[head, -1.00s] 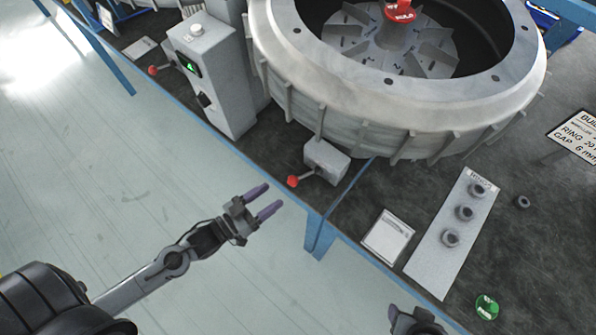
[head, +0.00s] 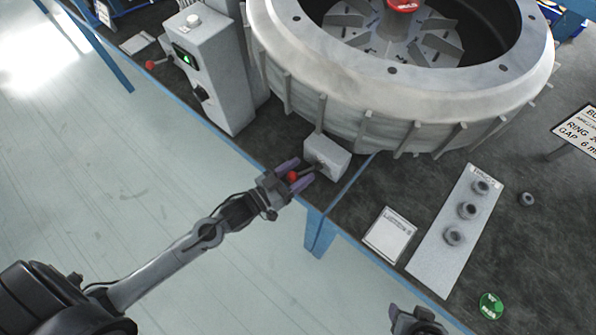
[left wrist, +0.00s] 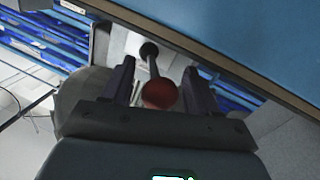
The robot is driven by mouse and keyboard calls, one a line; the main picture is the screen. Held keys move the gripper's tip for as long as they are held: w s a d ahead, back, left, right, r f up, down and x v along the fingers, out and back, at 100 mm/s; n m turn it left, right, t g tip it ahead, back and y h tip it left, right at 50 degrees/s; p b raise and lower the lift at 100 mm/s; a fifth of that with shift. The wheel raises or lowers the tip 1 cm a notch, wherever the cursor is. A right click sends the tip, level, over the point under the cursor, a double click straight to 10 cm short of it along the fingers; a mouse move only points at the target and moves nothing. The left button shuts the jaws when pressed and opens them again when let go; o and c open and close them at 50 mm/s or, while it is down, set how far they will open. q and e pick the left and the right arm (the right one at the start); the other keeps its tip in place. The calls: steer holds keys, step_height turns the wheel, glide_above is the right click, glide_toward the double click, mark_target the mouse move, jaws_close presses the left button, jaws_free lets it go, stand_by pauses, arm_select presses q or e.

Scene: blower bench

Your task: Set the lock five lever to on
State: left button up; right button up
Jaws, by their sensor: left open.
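A lever with a red ball knob (head: 292,176) sticks out from a small grey box (head: 328,156) at the bench's front edge, below the large ring housing. My left gripper (head: 295,176) is open, with its two purple fingers on either side of the red knob. In the left wrist view the knob (left wrist: 160,93) sits between the open fingers (left wrist: 158,85), with its dark rod running away behind it; contact cannot be told. My right gripper (head: 415,318) shows only in part at the bottom edge, and its fingertips cannot be made out. No lever label is readable.
The large ring housing (head: 400,110) stands behind the box. A grey control cabinet (head: 215,75) and another red-knobbed lever (head: 150,65) are to the left. A panel with several dark knobs (head: 440,235) and a white card (head: 390,235) lie right. The floor in front is clear.

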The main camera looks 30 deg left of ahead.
arm_select(q)
steer(key=shift+c, duration=0.3)
jaws_close()
steer(key=shift+r, duration=0.1)
